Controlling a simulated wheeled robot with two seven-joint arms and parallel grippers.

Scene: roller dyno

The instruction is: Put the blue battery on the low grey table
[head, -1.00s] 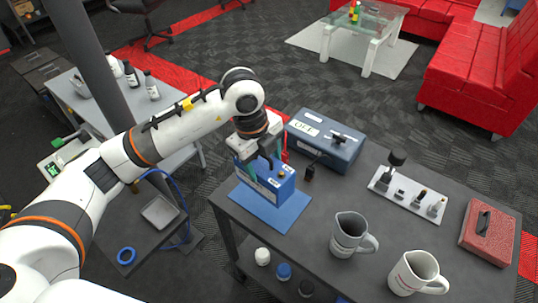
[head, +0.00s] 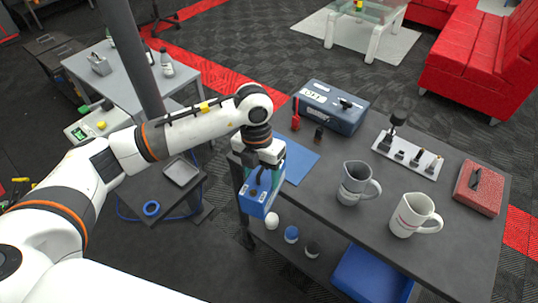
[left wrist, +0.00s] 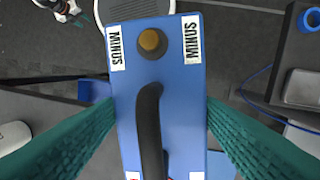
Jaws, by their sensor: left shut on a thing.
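The blue battery (head: 252,199) hangs upright from my left gripper (head: 262,170), off the left edge of the dark workbench. In the left wrist view the battery (left wrist: 185,95) fills the middle, with a black handle, a brass terminal and "MINUS" labels between my green fingers. The low grey table (head: 138,205) stands left of the battery in the head view, lower than the workbench. It holds a metal tray (head: 182,172) and a blue ring (head: 151,208). Part of it is hidden behind my arm. My right gripper is not in view.
A blue mat (head: 300,162) lies bare on the workbench (head: 318,204). A blue case (head: 335,105), two mugs, a socket rack and a red box stand there. A taller grey table (head: 120,88) and a dark post (head: 131,50) stand behind my arm.

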